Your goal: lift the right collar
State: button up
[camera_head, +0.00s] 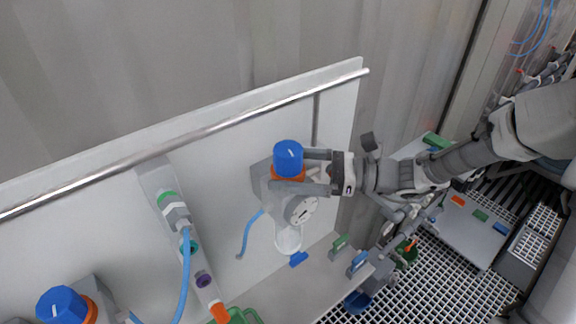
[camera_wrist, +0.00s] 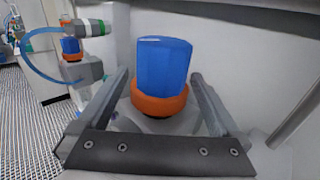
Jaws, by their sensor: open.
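The right collar (camera_head: 288,173) is an orange ring under a blue knob (camera_head: 288,155) on a grey housing with a round dial, mounted on the white panel. In the wrist view the orange collar (camera_wrist: 160,104) sits around the base of the blue knob (camera_wrist: 164,66). My gripper (camera_head: 290,171) is open, with one finger on each side of the collar. In the wrist view the fingers (camera_wrist: 160,90) flank it, with a visible gap on the left; contact on the right cannot be told.
A metal rail (camera_head: 190,131) runs along the panel's top. Another blue knob (camera_head: 62,304) with an orange collar is at lower left. A blue hose (camera_head: 185,270) hangs from a green-banded fitting (camera_head: 172,208). Small green (camera_head: 341,243) and blue (camera_head: 299,259) clips lie below the housing.

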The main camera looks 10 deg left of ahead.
grip_shut()
dwell(0.5)
jog(key=shift+r+p, duration=0.75)
jog(key=shift+p, duration=0.3)
grip_release()
jog(key=w+d+b, duration=0.1)
jog(key=d+b, duration=0.1)
jog(key=d, duration=1.5)
jog(key=shift+w+d, duration=0.2)
